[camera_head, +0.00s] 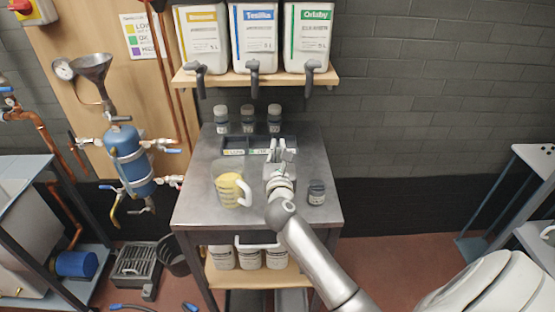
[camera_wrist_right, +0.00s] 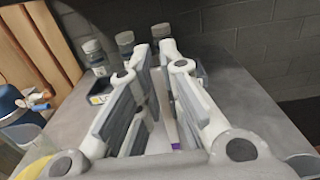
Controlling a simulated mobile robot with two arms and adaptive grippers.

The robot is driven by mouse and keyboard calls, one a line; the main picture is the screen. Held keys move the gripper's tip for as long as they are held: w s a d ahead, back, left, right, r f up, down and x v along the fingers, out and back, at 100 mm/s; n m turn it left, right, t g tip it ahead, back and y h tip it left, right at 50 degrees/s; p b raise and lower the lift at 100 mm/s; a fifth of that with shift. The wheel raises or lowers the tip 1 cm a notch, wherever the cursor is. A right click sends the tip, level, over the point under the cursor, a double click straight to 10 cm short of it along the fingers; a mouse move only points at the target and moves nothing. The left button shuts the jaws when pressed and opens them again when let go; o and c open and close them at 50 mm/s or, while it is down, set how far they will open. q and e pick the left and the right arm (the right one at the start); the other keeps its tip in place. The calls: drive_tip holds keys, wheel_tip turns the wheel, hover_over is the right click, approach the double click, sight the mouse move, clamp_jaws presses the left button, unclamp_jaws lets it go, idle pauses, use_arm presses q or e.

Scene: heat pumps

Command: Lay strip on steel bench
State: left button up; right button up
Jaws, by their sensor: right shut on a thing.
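The steel bench (camera_head: 200,200) stands in the middle of the head view, with its grey top mostly visible. My right gripper (camera_head: 280,158) is over the bench, behind the small dark jar and to the right of the jug. In the right wrist view its fingers (camera_wrist_right: 160,95) are close together around a thin pale strip (camera_wrist_right: 172,130) with a purple mark near its lower end. Most of the strip is hidden by the fingers. I cannot tell how far its end is from the bench top. My left gripper is not in view.
A jug of yellow liquid (camera_head: 229,190) stands left of my right arm, and a small dark-filled jar (camera_head: 316,192) right of it. A dark compartment tray (camera_head: 233,144) and several small jars (camera_head: 248,120) are behind.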

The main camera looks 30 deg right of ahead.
wheel_tip(320, 180, down, 2)
drive_tip(key=shift+a+f, duration=0.1)
drive_tip(key=shift+f, duration=0.1)
drive_tip(key=shift+f, duration=0.1)
drive_tip(key=o, duration=0.6)
